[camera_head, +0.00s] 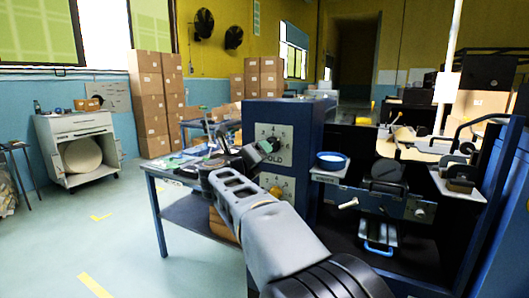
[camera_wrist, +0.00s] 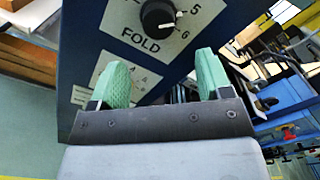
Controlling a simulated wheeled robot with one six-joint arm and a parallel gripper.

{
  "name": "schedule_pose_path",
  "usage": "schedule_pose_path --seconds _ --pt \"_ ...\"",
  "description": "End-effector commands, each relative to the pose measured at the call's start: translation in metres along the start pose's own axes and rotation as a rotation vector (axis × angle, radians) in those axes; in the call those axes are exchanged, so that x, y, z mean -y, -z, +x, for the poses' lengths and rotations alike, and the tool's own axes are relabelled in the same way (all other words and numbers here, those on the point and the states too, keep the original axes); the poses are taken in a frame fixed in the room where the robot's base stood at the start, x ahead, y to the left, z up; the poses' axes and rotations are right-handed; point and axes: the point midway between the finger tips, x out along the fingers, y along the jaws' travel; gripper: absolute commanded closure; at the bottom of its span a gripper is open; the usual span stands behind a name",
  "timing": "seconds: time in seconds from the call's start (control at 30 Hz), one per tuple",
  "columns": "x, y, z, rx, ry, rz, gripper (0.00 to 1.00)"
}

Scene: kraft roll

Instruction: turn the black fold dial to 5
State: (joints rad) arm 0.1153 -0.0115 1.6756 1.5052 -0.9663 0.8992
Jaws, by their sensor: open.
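The black fold dial (camera_wrist: 156,16) sits on a pale plate marked FOLD on a dark blue cabinet, at the top of the wrist view. Its white mark points to the lower right, towards the 6; the 5 is just above that. In the head view the fold plate (camera_head: 287,134) is on the cabinet front, with the dial partly hidden by my gripper. My gripper (camera_wrist: 163,76) is open and empty, its two green fingers apart. In the wrist view the dial lies beyond the fingertips, with no visible contact.
A second plate (camera_wrist: 105,82) is below the fold plate, with a yellow part (camera_head: 275,192) on it in the head view. A blue table (camera_head: 155,205) with clutter stands left of the cabinet (camera_head: 300,120). Open floor lies left.

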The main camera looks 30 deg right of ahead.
Motion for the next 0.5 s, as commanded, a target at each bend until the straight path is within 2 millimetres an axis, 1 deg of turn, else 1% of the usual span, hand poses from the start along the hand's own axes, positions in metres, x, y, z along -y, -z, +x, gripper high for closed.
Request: schedule_pose_path --seconds 0.03,0.2,0.3,0.5 --pt "0.0 -0.001 -0.01 0.003 -0.002 0.001 0.28" --pt "0.0 -0.001 -0.034 0.002 -0.001 0.001 0.28" --pt "0.0 -0.001 -0.043 0.001 -0.002 0.001 0.28" --pt "0.0 0.0 -0.051 0.0 0.0 0.001 0.28"
